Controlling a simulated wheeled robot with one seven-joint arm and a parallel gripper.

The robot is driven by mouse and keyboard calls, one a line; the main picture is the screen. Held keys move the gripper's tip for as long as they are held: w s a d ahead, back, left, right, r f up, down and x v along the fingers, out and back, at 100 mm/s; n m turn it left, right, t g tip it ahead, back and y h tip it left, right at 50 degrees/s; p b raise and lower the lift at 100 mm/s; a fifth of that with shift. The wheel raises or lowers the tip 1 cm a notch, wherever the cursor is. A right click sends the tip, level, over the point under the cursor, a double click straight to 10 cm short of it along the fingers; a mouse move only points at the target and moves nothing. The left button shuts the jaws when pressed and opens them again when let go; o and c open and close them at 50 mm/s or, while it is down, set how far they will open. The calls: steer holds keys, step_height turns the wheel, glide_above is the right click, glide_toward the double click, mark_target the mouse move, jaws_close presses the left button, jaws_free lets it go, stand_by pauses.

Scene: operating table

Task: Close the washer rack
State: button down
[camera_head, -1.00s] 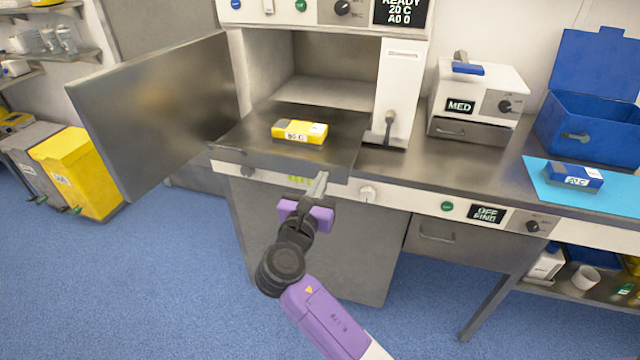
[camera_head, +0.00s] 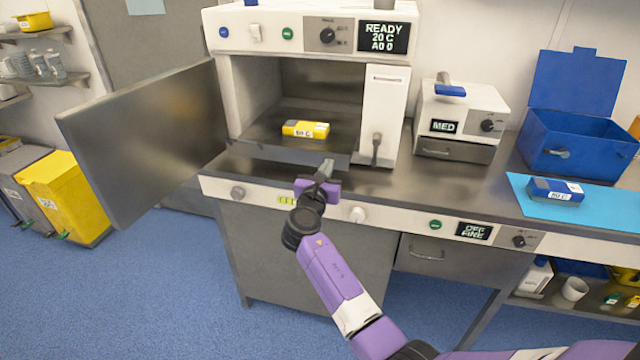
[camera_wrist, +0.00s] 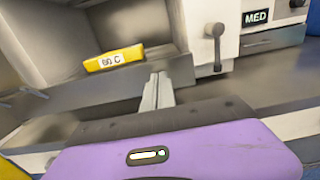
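The washer (camera_head: 310,28) stands on the counter with its door (camera_head: 140,145) swung wide open to the left. The grey metal washer rack (camera_head: 262,131) lies mostly inside the chamber, its front edge around the opening. A yellow box marked 60 C (camera_head: 306,129) rests on the rack and also shows in the wrist view (camera_wrist: 114,59). My gripper (camera_head: 327,166) is in front of the rack's front wall, right of its middle. In the wrist view my fingers (camera_wrist: 158,85) are together with nothing visible between them, close against the rack front (camera_wrist: 85,103); I cannot tell whether they touch.
A white panel with a lever handle (camera_head: 384,115) stands right of the opening. Further right are a MED unit (camera_head: 460,122), a blue open case (camera_head: 575,140) and a blue box (camera_head: 555,191) on a light-blue mat (camera_head: 519,183). Yellow bin (camera_head: 68,195) is at left.

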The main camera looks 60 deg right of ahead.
mark_target(340, 141)
steer(key=b+x, duration=0.5)
steer(key=x, duration=0.9)
steer(key=shift+d+f, duration=0.15)
steer(key=shift+d, duration=0.05)
steer(key=shift+w+d, duration=0.25)
steer(key=shift+d, duration=0.2)
steer(key=shift+d+r, duration=0.1)
steer(key=shift+r, duration=0.2)
steer(key=shift+r, duration=0.1)
